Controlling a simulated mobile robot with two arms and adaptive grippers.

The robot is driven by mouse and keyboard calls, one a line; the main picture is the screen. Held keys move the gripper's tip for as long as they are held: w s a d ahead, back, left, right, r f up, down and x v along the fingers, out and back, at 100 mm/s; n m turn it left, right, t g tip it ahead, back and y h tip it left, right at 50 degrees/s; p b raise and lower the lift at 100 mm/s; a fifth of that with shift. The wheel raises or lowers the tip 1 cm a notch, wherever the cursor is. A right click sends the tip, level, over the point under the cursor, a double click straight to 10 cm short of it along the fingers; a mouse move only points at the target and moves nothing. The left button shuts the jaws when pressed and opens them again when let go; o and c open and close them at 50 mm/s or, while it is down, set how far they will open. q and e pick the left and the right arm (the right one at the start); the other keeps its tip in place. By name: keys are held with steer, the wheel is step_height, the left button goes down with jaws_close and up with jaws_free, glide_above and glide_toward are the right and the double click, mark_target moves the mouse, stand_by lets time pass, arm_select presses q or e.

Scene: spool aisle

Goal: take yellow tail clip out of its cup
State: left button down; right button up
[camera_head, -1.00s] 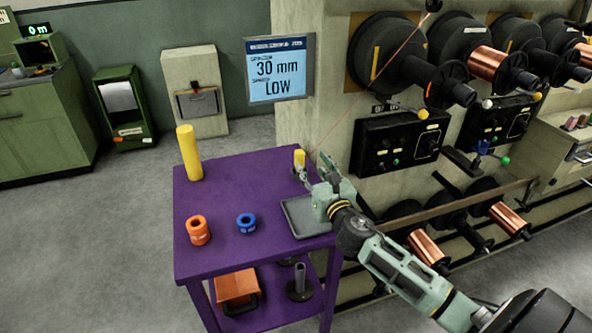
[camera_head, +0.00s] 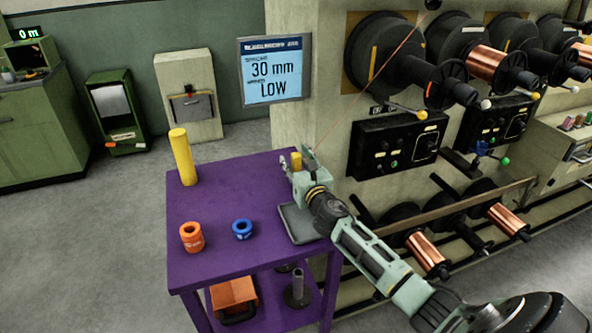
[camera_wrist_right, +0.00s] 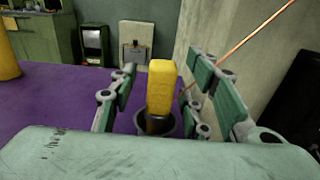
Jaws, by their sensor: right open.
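The yellow tail clip (camera_wrist_right: 162,88) stands upright in its dark cup (camera_wrist_right: 172,127), seen in the right wrist view. In the head view the clip (camera_head: 296,161) shows at the back right of the purple table, partly hidden by my gripper, which hides the cup there. My right gripper (camera_head: 297,163) is open, and it also shows in the right wrist view (camera_wrist_right: 160,82). Its fingers stand to either side of the clip, with gaps on both sides. My left gripper is not in view.
The purple table (camera_head: 213,208) carries a tall yellow cylinder (camera_head: 182,157), an orange ring (camera_head: 192,238), a blue ring (camera_head: 242,229) and a grey tray (camera_head: 290,226). A copper wire (camera_wrist_right: 245,45) runs down close to the right finger. The wall with spools stands just right of the table.

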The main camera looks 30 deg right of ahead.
mark_target(297, 154)
jaws_close()
stand_by(0.4)
steer(key=shift+r, duration=0.1)
steer(key=shift+r, duration=0.4)
steer(key=r, duration=0.2)
steer(key=r+p, duration=0.1)
steer(key=r, duration=0.1)
steer(key=shift+s+d, duration=0.1)
steer(key=shift+d, duration=0.1)
steer(key=s+d+r, duration=0.6)
steer(key=d, duration=0.3)
steer(key=shift+s+d, duration=0.15)
steer(key=shift+d, duration=0.05)
